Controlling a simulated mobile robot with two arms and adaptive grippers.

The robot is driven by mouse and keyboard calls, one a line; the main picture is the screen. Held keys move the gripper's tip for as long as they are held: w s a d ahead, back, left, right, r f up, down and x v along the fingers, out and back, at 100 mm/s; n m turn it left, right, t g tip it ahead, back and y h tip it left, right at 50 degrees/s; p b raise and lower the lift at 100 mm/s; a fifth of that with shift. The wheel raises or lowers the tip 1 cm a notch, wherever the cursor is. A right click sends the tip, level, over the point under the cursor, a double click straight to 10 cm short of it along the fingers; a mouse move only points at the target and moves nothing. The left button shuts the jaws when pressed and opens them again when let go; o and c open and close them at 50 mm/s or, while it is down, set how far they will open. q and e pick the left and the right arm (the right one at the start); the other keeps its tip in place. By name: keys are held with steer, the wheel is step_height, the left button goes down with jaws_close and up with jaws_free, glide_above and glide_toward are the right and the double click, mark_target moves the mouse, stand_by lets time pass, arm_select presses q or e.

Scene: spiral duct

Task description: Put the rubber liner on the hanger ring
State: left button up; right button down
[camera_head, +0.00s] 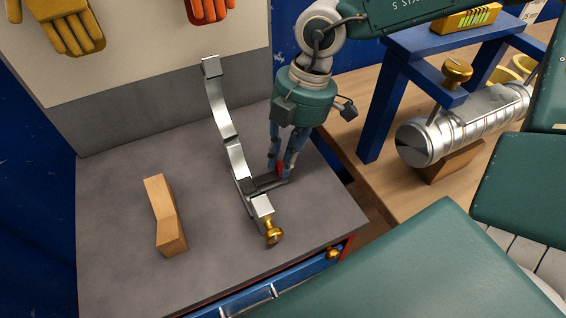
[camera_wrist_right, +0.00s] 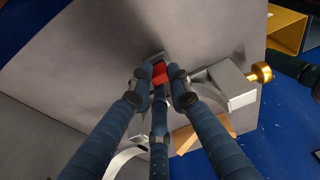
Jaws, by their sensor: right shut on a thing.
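The hanger ring (camera_head: 236,158) is a silver metal half hoop on the grey bench top, open to one side, with a brass knob (camera_head: 272,232) at its near end. In the right wrist view its end block (camera_wrist_right: 232,84) lies right of the fingers. My right gripper (camera_head: 280,168) is shut on a small dark piece (camera_head: 268,185) with a red part, probably the rubber liner, beside the ring's near end. The red part (camera_wrist_right: 160,73) shows between the fingertips in the wrist view. Fingers hide much of it; I cannot tell whether it touches the ring. My left gripper is not in view.
A wooden block (camera_head: 165,215) lies left on the bench, with bare surface around it. Gloves (camera_head: 66,26) hang on the back board. To the right, a silver spiral duct (camera_head: 465,124) sits under a blue frame (camera_head: 385,112) on a wooden table.

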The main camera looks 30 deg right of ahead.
steer(key=shift+f, duration=0.4)
steer(key=c, duration=1.6)
jaws_free()
steer(key=shift+r, duration=0.35)
steer(key=v, duration=1.1)
steer(key=shift+d+r+b, duration=0.1)
steer(key=shift+r+b, duration=0.2)
steer(key=shift+b, duration=0.05)
